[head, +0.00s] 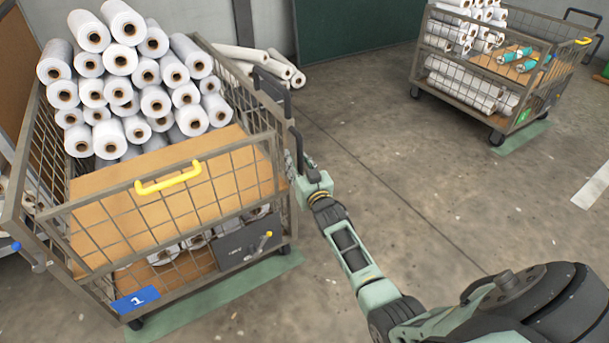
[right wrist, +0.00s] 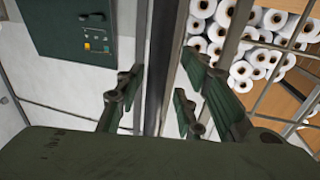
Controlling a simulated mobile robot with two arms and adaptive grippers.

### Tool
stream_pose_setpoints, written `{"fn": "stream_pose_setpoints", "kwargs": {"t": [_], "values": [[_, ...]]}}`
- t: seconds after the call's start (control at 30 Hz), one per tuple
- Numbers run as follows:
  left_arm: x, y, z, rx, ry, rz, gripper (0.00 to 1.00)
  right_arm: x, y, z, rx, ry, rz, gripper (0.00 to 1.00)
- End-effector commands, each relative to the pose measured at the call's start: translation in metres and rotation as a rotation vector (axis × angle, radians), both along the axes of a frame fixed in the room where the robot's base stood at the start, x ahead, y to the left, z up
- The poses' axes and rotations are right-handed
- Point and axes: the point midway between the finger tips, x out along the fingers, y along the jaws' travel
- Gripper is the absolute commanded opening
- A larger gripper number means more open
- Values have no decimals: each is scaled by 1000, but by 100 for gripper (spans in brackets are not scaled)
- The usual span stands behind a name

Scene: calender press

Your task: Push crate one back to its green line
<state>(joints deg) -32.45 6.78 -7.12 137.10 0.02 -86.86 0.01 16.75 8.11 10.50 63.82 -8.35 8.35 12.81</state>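Crate one (head: 178,216) is a wire-sided cart with a blue "1" label (head: 136,300) and a yellow handle (head: 168,178), at the left of the head view. Its green line (head: 225,290) is a strip on the floor along the crate's near lower edge, partly hidden beneath it. White rolls (head: 122,60) are stacked in the crate. My right gripper (head: 297,172) is at the crate's right side, by its upright post. In the right wrist view the open fingers (right wrist: 160,105) stand on both sides of a grey post (right wrist: 163,65); contact is unclear. My left gripper is not in view.
A second wire cart (head: 480,88) with rolls stands at the back right, by another green strip (head: 522,138). Loose rolls (head: 285,70) lie by the back wall. A dark green wall panel (head: 345,35) is behind. The floor (head: 400,180) between the carts is clear.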

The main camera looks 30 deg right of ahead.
Motion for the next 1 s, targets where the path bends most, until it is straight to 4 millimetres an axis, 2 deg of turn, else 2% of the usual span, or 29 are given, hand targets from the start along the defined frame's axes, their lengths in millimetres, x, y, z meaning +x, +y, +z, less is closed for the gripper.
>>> {"fn": "stream_pose_setpoints", "kwargs": {"t": [0.4,0.53,0.7,1.0], "values": [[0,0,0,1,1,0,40,-76,17,-2,1,3,2,34],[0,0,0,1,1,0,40,-94,20,-1,2,3,2,34],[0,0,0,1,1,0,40,-106,23,-1,1,1,2,34],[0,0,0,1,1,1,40,-108,23,-1,1,2,2,34]]}}
